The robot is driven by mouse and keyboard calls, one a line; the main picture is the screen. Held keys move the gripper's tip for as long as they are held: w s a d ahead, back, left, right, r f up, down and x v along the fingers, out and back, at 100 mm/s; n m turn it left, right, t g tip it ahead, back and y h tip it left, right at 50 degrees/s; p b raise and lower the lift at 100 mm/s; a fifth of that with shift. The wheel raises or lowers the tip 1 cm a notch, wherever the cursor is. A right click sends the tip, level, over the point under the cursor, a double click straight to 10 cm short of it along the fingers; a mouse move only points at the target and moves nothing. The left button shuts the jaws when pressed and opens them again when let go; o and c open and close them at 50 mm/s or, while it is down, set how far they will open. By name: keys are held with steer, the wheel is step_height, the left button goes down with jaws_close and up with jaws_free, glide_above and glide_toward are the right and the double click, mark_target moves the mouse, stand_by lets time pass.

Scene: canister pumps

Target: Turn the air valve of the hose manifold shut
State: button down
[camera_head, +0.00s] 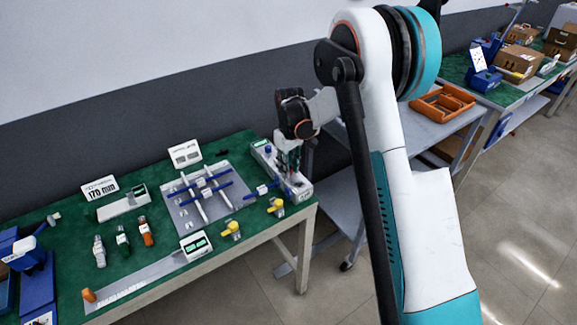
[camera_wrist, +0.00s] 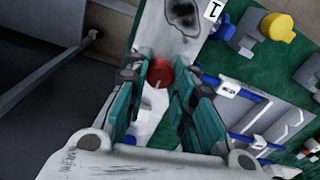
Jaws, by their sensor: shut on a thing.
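The hose manifold (camera_head: 302,190) is a long pale block at the right end of the green bench. In the wrist view its pale top (camera_wrist: 157,32) runs between my fingers, with a dark oval patch near the upper edge. A round red knob (camera_wrist: 160,72), which looks like the air valve, sits between my fingertips. My gripper (camera_head: 289,166) points down over the manifold. In the wrist view my gripper (camera_wrist: 164,80) has its teal fingers on both sides of the red knob, shut on it. The knob's exact turn angle cannot be told.
Yellow-handled valves (camera_head: 276,206) and a blue-handled valve (camera_head: 262,190) lie close by on the bench. A grey plate (camera_head: 180,213) with blue and white bars lies to the left. A grey cart (camera_head: 349,200) stands right of the bench.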

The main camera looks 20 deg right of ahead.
stand_by(0.5)
steer(key=c, duration=1.3)
jaws_free()
step_height(320, 180, up, 12)
steer(key=shift+d, duration=0.15)
